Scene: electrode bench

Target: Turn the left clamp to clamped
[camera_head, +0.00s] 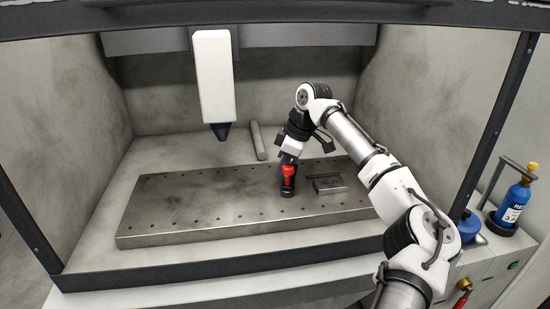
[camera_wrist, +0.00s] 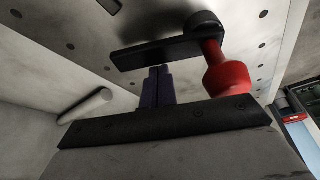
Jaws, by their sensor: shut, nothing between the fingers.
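A black clamp with a red handle (camera_head: 288,171) stands upright on the perforated metal plate (camera_head: 160,215) in the head view. In the wrist view its black arm (camera_wrist: 150,52) points left from a round hub, and the red handle (camera_wrist: 228,78) is at the right. My gripper (camera_head: 284,159) is just behind and above the clamp. In the wrist view its dark fingers (camera_wrist: 158,85) are together and empty, close to the black arm and left of the red handle. I cannot tell whether they touch the clamp. Only one red-handled clamp shows clearly.
A small grey block (camera_head: 328,185) with dark parts lies on the plate right of the clamp. A grey rod (camera_head: 257,140) lies behind the plate. A white tool head (camera_head: 213,80) hangs over the back left. The plate's left half is bare. Blue bottles (camera_head: 513,203) stand outside, right.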

